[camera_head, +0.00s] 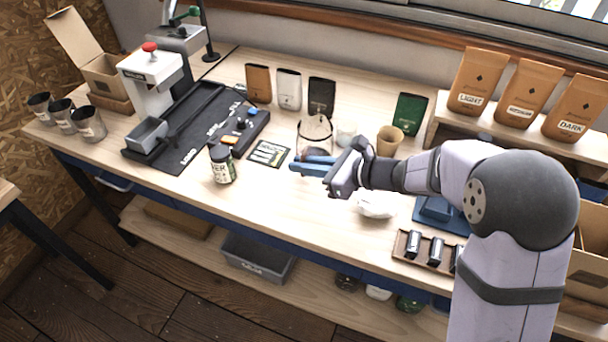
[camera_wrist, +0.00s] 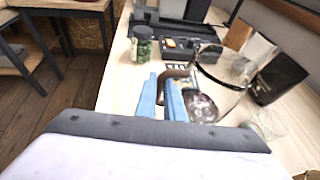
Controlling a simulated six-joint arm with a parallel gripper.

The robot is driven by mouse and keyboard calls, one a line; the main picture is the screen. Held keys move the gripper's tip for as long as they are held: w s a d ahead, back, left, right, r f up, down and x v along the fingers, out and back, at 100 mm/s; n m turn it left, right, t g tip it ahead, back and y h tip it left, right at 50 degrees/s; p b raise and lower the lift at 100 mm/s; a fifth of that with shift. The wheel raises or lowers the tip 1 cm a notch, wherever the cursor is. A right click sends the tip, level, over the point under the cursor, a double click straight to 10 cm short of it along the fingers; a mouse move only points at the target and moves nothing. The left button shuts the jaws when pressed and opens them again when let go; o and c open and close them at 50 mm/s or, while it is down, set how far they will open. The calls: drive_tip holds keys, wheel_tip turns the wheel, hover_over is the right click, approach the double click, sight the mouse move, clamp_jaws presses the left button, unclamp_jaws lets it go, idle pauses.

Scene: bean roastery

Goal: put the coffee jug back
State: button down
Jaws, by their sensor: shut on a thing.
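The coffee jug (camera_head: 314,132) is clear glass with a dark handle and stands upright around the middle of the workbench, just behind my fingers. In the wrist view the jug (camera_wrist: 222,72) is to the right of my fingers, with something dark low inside it. My gripper (camera_head: 300,165) has blue fingers, which also show in the wrist view (camera_wrist: 164,82). They are shut on the jug's brown handle (camera_wrist: 178,73). I cannot tell whether the jug's base touches the bench or hangs just above it.
A small dark card (camera_head: 268,153) and a labelled jar (camera_head: 222,164) are left of the jug. A glass cup (camera_head: 346,133) and a tan cup (camera_head: 389,140) stand to its right. Coffee bags (camera_head: 321,96) line the back.

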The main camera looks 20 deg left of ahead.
sight(303, 176)
drive_tip(key=shift+f, duration=2)
drive_tip(key=shift+f, duration=0.15)
drive_tip(key=c, duration=1.8)
unclamp_jaws()
drive_tip(key=shift+c, duration=0.2)
drive_tip(key=shift+r, duration=0.2)
drive_tip(key=shift+d, duration=0.35)
drive_tip(key=b+v, duration=0.1)
drive_tip(key=v, duration=1)
drive_tip(key=shift+b, duration=0.35)
